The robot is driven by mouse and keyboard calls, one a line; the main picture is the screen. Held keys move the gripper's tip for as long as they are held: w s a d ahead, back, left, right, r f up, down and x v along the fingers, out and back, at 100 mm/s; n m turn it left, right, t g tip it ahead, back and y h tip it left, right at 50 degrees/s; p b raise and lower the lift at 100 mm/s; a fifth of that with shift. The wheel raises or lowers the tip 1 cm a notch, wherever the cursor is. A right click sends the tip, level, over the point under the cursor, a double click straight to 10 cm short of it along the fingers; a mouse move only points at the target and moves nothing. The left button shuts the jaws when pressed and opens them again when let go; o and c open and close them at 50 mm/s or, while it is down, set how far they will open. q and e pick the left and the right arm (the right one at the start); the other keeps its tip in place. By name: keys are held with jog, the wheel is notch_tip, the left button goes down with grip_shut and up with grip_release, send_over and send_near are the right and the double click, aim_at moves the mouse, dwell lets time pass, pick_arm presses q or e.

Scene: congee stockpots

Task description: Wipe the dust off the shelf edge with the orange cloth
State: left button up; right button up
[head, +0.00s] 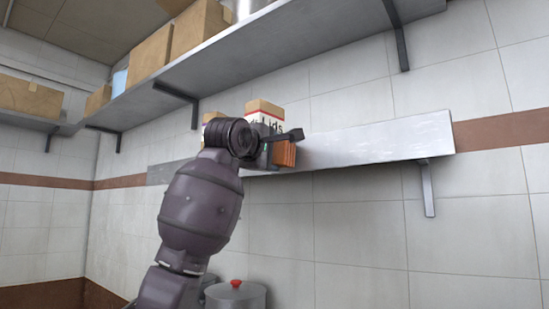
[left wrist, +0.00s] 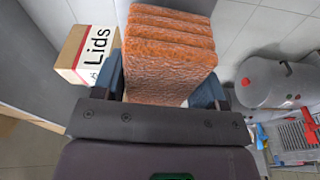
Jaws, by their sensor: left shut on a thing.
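The orange cloth (head: 284,153), a folded, thick, textured stack, is held in my left gripper (head: 270,145) in front of the wall shelf (head: 375,140). In the left wrist view the cloth (left wrist: 168,60) fills the space between the two fingers of the gripper (left wrist: 165,90). The cloth overlaps the shelf's front edge in the head view; I cannot tell whether it touches. The edge right of the cloth looks pale and whitish; its far left end looks darker grey. Part of the edge is hidden behind my arm. My right gripper is out of view.
A box marked "Lids" (head: 265,112) stands on the shelf just behind my gripper. An upper shelf (head: 290,35) carries cardboard boxes (head: 150,55). A bracket (head: 427,187) supports the lower shelf at right. A lidded pot (head: 236,296) stands below. The shelf's right part is bare.

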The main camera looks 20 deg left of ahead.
pick_arm(q)
jog(key=shift+s+a+b, duration=0.25)
jog(key=shift+s+b, duration=0.05)
jog(key=shift+s, duration=0.45)
jog(key=shift+s+a+b, duration=0.3)
jog(key=shift+s+b, duration=0.05)
jog(key=shift+s, duration=0.35)
jog(key=shift+s+a+b, duration=0.25)
jog(key=shift+s+b, duration=0.05)
jog(key=shift+s, duration=0.45)
jog(key=shift+s, duration=0.1)
jog(key=shift+s+a+b, duration=0.25)
jog(key=shift+s, duration=0.4)
jog(key=shift+s+a+b, duration=0.2)
jog(key=shift+s+a, duration=0.05)
jog(key=shift+s, duration=0.4)
